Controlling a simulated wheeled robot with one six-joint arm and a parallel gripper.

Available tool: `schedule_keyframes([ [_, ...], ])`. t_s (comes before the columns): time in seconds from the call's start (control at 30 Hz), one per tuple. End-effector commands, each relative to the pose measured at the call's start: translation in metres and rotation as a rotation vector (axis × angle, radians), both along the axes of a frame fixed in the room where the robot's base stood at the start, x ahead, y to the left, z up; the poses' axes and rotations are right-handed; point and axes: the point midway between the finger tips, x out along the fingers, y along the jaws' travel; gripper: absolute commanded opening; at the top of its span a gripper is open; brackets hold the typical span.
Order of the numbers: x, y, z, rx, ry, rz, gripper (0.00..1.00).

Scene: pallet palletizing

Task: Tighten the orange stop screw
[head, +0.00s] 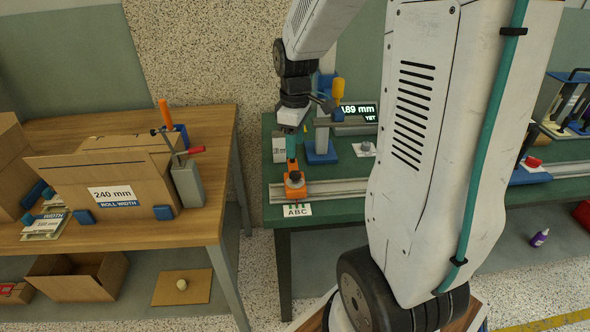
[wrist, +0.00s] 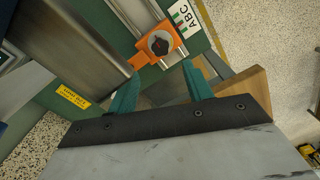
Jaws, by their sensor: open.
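The orange stop (head: 295,187) sits on a metal rail at the front left of the green bench. In the wrist view it is an orange block (wrist: 139,60) at the top centre, with a dark round screw knob (wrist: 159,43) on its face. My gripper (wrist: 161,70) has its two teal fingers apart with nothing between them. The stop lies beyond the fingertips in that view, and no contact shows. In the head view my gripper (head: 291,157) points down just above the stop, and the screw is too small to make out.
The metal rail (head: 335,187) runs right along the bench front, beside an ABC card (head: 297,210). A blue stand (head: 320,153) and a display (head: 358,112) are behind. A wooden table (head: 210,222) with cardboard boxes stands left, across a gap. A large metal bar (wrist: 75,40) lies left in the wrist view.

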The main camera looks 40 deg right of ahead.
Motion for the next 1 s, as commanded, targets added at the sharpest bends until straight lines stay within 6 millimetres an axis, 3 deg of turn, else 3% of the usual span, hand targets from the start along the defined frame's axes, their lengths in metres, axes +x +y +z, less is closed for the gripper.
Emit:
schedule_keyframes([
  [0.2, -0.001, 0.001, -0.047, 0.003, 0.007, -0.001, 0.50],
  [0.4, -0.001, 0.001, -0.079, 0.002, 0.004, -0.001, 0.50],
  [0.6, -0.001, 0.001, -0.093, 0.003, 0.002, -0.001, 0.50],
  [0.87, -0.001, 0.001, -0.094, 0.001, 0.000, -0.001, 0.50],
  [0.9, -0.001, 0.001, -0.094, 0.001, 0.000, -0.001, 0.48],
  [1.0, 0.000, 0.001, -0.094, 0.001, 0.000, -0.001, 0.20],
])
